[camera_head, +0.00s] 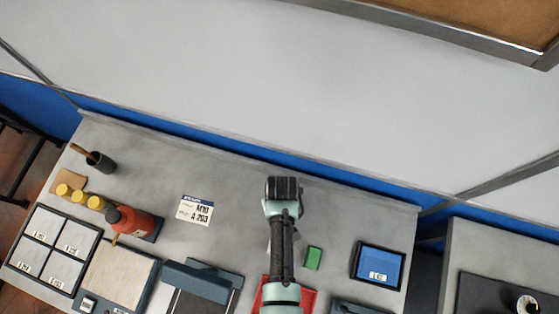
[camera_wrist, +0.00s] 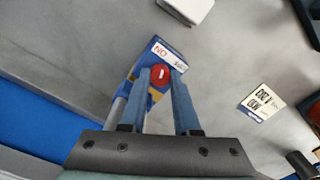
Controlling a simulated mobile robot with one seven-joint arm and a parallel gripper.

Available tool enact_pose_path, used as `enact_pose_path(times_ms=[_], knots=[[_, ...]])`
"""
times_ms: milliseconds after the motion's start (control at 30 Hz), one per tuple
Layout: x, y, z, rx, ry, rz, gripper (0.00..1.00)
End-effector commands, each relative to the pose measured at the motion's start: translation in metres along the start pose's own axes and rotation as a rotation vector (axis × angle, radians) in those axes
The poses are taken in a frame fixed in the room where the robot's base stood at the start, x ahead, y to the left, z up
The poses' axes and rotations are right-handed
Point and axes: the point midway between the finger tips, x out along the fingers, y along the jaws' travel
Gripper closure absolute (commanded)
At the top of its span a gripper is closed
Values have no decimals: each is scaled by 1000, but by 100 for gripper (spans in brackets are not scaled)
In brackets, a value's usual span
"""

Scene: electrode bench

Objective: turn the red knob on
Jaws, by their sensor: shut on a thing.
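In the wrist view a round red knob (camera_wrist: 160,77) with a short white mark sits on a blue and yellow box (camera_wrist: 131,84). A white label (camera_wrist: 167,52) with red letters and smaller dark letters lies beside the knob on the box. The two fingers of my gripper (camera_wrist: 160,74) are on either side of the knob, shut on it. In the head view the hand is at the far part of the bench, and the arm hides the knob and box.
The bench holds a printed card (camera_head: 196,210), a green block (camera_head: 313,258), a blue pad in a dark frame (camera_head: 379,262), an orange bottle (camera_head: 133,222), a dark cup (camera_head: 101,161) and a tray of labelled pads (camera_head: 58,213). A wall stands behind. A white object (camera_wrist: 187,8) is near the box.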

Motion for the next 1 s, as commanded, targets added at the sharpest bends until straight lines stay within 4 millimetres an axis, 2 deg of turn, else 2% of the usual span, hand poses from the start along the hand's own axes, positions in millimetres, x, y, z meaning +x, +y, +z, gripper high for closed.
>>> enact_pose_path(times_ms=[133,167,300,667,867,1000], knots=[[-1,0,-2,0,4,0,100],[-1,0,-2,0,4,0,66],[0,0,-1,1,3,0,41],[0,1,-1,20,4,1,39],[1,1,-1,161,7,1,39],[2,1,0,322,9,0,39]])
